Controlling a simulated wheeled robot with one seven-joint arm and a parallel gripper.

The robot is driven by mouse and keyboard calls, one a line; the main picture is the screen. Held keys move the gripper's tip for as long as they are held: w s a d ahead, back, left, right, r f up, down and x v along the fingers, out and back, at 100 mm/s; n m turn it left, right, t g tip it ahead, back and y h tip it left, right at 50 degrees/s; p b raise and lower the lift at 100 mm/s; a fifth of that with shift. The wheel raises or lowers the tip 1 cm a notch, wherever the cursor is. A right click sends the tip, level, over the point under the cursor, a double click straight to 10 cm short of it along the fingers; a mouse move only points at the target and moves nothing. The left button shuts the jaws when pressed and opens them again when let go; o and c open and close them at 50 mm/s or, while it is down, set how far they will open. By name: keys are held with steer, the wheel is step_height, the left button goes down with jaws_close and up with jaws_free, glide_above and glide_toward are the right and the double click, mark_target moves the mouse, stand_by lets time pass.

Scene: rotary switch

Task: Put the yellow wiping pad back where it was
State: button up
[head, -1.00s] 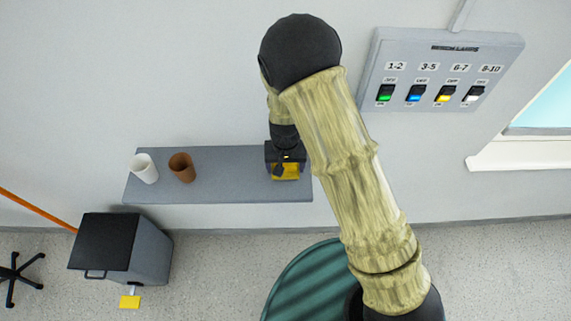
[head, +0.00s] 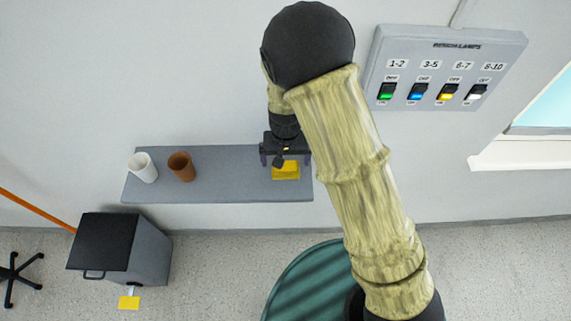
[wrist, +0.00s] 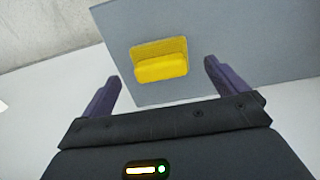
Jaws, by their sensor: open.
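The yellow wiping pad (head: 286,171) rests on the grey shelf (head: 225,187), near its right end. In the wrist view the pad (wrist: 160,66) lies on the shelf surface (wrist: 230,40), between and beyond the fingertips. My gripper (head: 286,158) is just above and behind the pad in the head view. Its two dark purple fingers are spread apart with nothing between them, as the wrist view of my gripper (wrist: 158,76) shows. The fingers look clear of the pad. The part of the shelf behind my gripper is hidden.
A white cup (head: 143,167) and a brown cup (head: 181,166) stand on the shelf's left part. A switch panel (head: 446,68) is on the wall at the upper right. A dark bin (head: 122,248) stands below the shelf. The shelf's middle is clear.

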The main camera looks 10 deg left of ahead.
mark_target(286, 165)
step_height(286, 165, up, 9)
steer(key=b, duration=0.1)
steer(key=shift+f+b, duration=0.2)
steer(key=shift+b, duration=0.15)
stand_by(0.5)
steer(key=s+d+r+m+t, duration=0.1)
steer(key=s+d, duration=0.1)
steer(key=d, duration=0.6)
steer(key=s+d+r+m, duration=0.1)
steer(key=s+d+r, duration=0.1)
steer(key=d, duration=0.7)
steer(key=s+d+r+t, duration=0.1)
steer(key=s+d+r, duration=0.1)
steer(key=d, duration=0.6)
steer(key=shift+s+d+r+m+t, duration=0.2)
steer(key=shift+s+d+m+t, duration=0.1)
steer(key=shift+s+m, duration=0.15)
